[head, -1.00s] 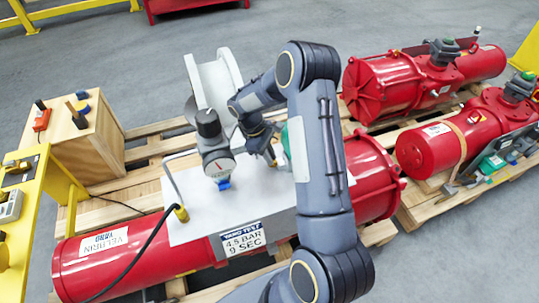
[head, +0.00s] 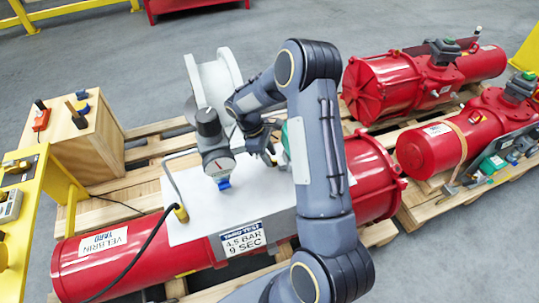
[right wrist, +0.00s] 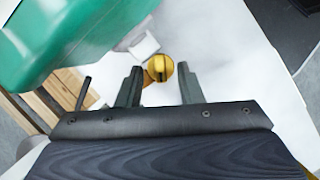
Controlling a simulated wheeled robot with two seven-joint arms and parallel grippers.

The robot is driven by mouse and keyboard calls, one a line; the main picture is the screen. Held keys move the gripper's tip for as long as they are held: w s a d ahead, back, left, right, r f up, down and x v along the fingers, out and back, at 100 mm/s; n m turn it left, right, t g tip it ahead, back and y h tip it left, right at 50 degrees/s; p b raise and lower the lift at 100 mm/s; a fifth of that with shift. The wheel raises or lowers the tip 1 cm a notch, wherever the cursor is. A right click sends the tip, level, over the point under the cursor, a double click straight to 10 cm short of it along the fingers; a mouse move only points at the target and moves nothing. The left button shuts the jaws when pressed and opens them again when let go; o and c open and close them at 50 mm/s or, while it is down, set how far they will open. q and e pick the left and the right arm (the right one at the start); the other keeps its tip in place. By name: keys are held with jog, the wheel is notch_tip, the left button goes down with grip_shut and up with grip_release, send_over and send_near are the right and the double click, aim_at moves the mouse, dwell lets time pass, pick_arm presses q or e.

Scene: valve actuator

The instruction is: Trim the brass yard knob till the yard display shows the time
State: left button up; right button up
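In the right wrist view a small brass-yellow knob (right wrist: 160,68) with a dark slot stands at the pale plate. My right gripper (right wrist: 159,82) is open, its two fingers apart with the knob between and just beyond their tips; I see no contact. In the head view the right gripper (head: 269,152) points down over the white plate (head: 190,215) on the front red actuator (head: 110,262), and the knob cannot be made out there. A sign (head: 243,239) reads 4.5 BAR, 9 SEC. I cannot pick out a readable yard display. My left gripper is not in view.
A round gauge (head: 219,164) with a blue fitting stands left of the gripper. A green housing (right wrist: 75,40) is close to the left finger. A wooden box (head: 85,140) and yellow stand (head: 25,215) are at left. More red actuators (head: 400,85) lie right.

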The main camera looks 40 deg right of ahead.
jog(key=v, duration=0.7)
jog(key=shift+r, duration=0.15)
jog(key=s+a+r+m+t+y, duration=0.4)
jog(key=s+a+r, duration=0.2)
jog(key=s+r, duration=0.55)
jog(key=s+a+r+m+t+y, duration=0.2)
jog(key=s+a+m+t, duration=0.3)
jog(key=s+a, duration=0.4)
jog(key=s, duration=0.3)
jog(key=shift+y, duration=0.3)
jog(key=shift+s+r, duration=0.1)
jog(key=shift+s, duration=0.1)
